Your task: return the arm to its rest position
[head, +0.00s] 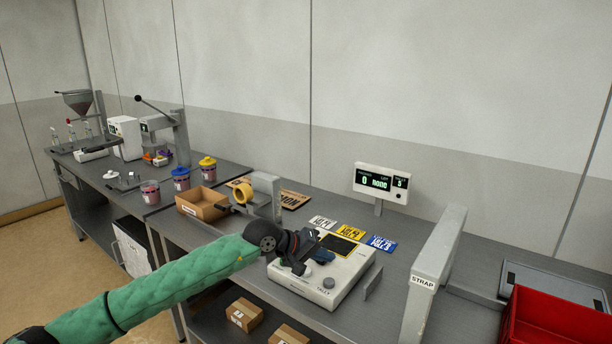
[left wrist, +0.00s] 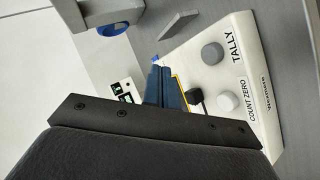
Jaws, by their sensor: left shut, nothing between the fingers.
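My left arm, in a green sleeve, reaches in from the lower left in the head view. Its dark left gripper (head: 313,258) is over the white tally box (head: 322,288), near its front left part. The gripper is shut and nothing shows between its fingers. In the left wrist view the blue-grey fingers (left wrist: 165,88) are close to the box, beside its COUNT ZERO knob (left wrist: 229,101) and TALLY knob (left wrist: 212,54). I cannot tell whether they touch the box. My right gripper is in neither view.
A display (head: 381,183) stands behind the box. A cardboard tray (head: 202,205) and a tape dispenser (head: 266,194) are to the left. A grey STRAP post (head: 432,275) and a red bin (head: 550,318) are to the right. Number plates (head: 352,232) lie behind the box.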

